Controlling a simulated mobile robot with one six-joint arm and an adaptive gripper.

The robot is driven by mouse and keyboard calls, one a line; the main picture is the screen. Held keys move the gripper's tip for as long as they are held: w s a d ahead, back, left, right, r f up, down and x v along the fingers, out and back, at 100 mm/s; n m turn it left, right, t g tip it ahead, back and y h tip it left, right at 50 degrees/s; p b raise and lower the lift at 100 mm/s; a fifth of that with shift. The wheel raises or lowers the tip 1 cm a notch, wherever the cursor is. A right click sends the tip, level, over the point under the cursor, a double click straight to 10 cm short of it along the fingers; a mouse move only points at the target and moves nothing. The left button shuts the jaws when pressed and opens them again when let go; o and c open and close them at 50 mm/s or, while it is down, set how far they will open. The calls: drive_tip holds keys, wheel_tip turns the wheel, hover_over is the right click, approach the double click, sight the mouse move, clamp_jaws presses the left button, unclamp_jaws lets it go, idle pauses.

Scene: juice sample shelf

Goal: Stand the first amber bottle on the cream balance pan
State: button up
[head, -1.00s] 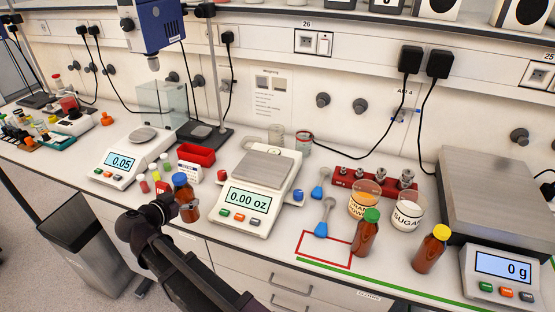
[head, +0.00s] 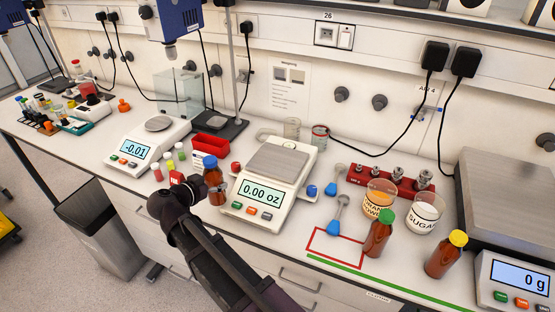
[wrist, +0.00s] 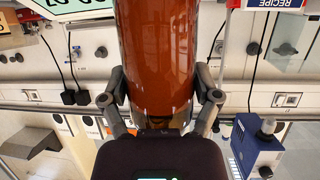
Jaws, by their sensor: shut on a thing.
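My gripper (head: 216,194) is shut on an amber bottle with a blue cap (head: 213,181), holding it roughly upright just left of the cream balance. In the wrist view the bottle's brown body (wrist: 155,60) fills the middle, with a finger on each side. The cream balance (head: 291,201) reads 0.00 oz, and its square grey pan (head: 278,160) is empty. Two more amber bottles stand to the right, one with a green cap (head: 377,238) and one with a yellow cap (head: 445,258). The held bottle's base is partly hidden by my gripper.
A white balance (head: 150,138) reading -0.01 stands left, with small capped vials (head: 169,166) and a red bin (head: 210,147) nearby. Blue scoops (head: 333,227), a red outline (head: 335,262), powder beakers (head: 425,214) and a weight block (head: 366,178) lie right of the cream balance.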

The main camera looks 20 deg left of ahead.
drive_tip(key=w+d+r+p, duration=0.2)
drive_tip(key=w+d, duration=0.2)
drive_tip(key=d, duration=0.4)
drive_tip(key=w+d+r+p, duration=0.3)
drive_tip(key=w+d, duration=0.1)
drive_tip(key=d, duration=0.5)
drive_tip(key=w+d+r+m+h+p, duration=0.1)
drive_tip(key=w+d+r+p, duration=0.2)
drive_tip(key=d, duration=0.6)
drive_tip(key=shift+w+r, duration=0.25)
drive_tip(key=shift+w, duration=0.35)
drive_tip(key=b, duration=0.1)
hover_over(278, 160)
drive_tip(key=shift+s+d+f, duration=0.25)
drive_tip(key=shift+d+f, duration=0.2)
drive_tip(key=shift+f, duration=0.25)
drive_tip(key=shift+w+a+f+b, duration=0.1)
drive_tip(key=shift+a+f+b, duration=0.1)
drive_tip(key=shift+f+b, duration=0.45)
drive_tip(key=shift+w+a+f+b, duration=0.15)
drive_tip(key=shift+f+b, duration=0.4)
drive_tip(key=shift+b, duration=0.1)
drive_tip(key=shift+w+a+f+b, duration=0.1)
drive_tip(key=shift+a+f+b, duration=0.1)
drive_tip(key=shift+f+b, duration=0.45)
drive_tip(key=shift+f, duration=0.15)
